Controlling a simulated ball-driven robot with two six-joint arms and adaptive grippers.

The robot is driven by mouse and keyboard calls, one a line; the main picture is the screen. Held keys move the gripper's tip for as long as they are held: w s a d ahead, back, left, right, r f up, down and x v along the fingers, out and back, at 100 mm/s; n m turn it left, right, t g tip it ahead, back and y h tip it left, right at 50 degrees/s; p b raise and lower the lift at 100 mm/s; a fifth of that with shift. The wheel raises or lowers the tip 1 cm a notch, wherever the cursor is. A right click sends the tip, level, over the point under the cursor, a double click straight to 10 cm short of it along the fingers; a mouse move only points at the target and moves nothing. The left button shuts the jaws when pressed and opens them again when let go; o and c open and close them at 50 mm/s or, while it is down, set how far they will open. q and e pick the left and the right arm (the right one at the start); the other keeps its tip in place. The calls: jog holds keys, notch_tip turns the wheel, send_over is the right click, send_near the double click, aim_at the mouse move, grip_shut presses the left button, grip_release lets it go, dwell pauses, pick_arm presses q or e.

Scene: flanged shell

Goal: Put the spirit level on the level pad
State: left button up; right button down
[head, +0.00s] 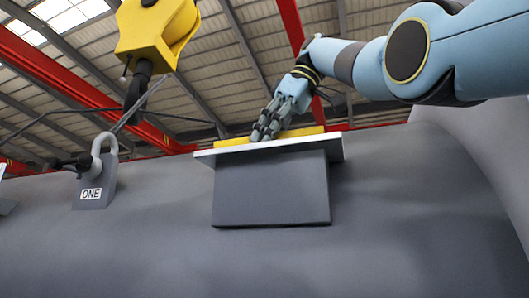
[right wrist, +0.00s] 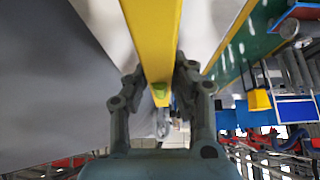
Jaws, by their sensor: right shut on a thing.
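The yellow spirit level (head: 305,131) lies along the top of the level pad, a pale flat plate (head: 275,148) on a grey bracket (head: 270,190) that juts from the shell. Its lower edge is hidden behind the plate's front edge, so I cannot tell whether it touches. My right gripper (head: 267,131) is shut on the level from above, near its middle. In the right wrist view the level (right wrist: 152,40) runs between both fingers (right wrist: 160,85), with a green vial showing. The pad's top face is mostly hidden in the head view. My left gripper is not in view.
The large grey flanged shell (head: 120,245) fills the lower part of the head view. At left a yellow crane hook (head: 155,35) hangs above a shackle (head: 103,150) on a lug marked ONE (head: 92,194). Slings cross behind. Space above the pad is clear except for my right arm.

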jog(key=shift+s+d+r, duration=0.15)
jog(key=shift+d, duration=0.3)
jog(key=c, duration=1.6)
grip_release()
jog(key=shift+f, duration=0.2)
jog(key=o, duration=0.5)
jog(key=shift+a, duration=0.25)
jog(key=shift+c, duration=0.2)
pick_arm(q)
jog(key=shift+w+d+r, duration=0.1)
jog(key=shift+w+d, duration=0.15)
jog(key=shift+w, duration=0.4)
pick_arm(e)
jog(key=shift+d+r, duration=0.1)
jog(key=shift+r, duration=0.2)
jog(key=p+v, duration=0.5)
jog(key=v, duration=0.6)
jog(key=shift+s+d+r, duration=0.1)
jog(key=shift+d+r, duration=0.15)
jog(key=shift+r, duration=0.05)
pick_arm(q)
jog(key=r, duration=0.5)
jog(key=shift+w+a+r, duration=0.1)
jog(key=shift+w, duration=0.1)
pick_arm(e)
jog(key=shift+f, duration=0.1)
